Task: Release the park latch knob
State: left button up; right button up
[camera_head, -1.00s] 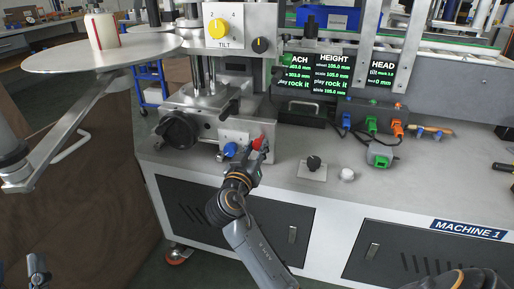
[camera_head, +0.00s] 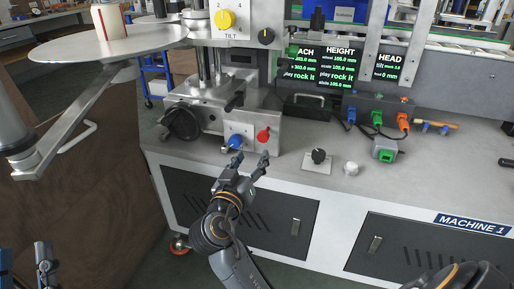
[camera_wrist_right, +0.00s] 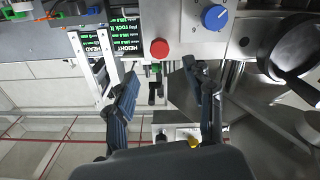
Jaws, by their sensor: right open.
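A red knob (camera_head: 263,135) and a blue knob (camera_head: 235,141) sit on the metal block at the front of the machine. No readable label shows which is the park latch knob. My right gripper (camera_head: 252,160) is open and empty just below and in front of these two knobs. In the right wrist view the red knob (camera_wrist_right: 159,48) shows beyond the gap between the open fingers (camera_wrist_right: 160,72), apart from them. The blue knob (camera_wrist_right: 214,17), with a number scale, is to its right. My left gripper (camera_head: 45,268) is at the bottom left corner, far from the knobs; its finger state is unclear.
A black handwheel (camera_head: 182,122) stands left of the block. A black knob on a plate (camera_head: 318,156) and a white knob (camera_head: 351,169) sit on the bench to the right. A yellow TILT knob (camera_head: 225,19) is above. The bench front between them is clear.

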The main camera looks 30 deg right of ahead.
jog(key=shift+v, duration=1.75)
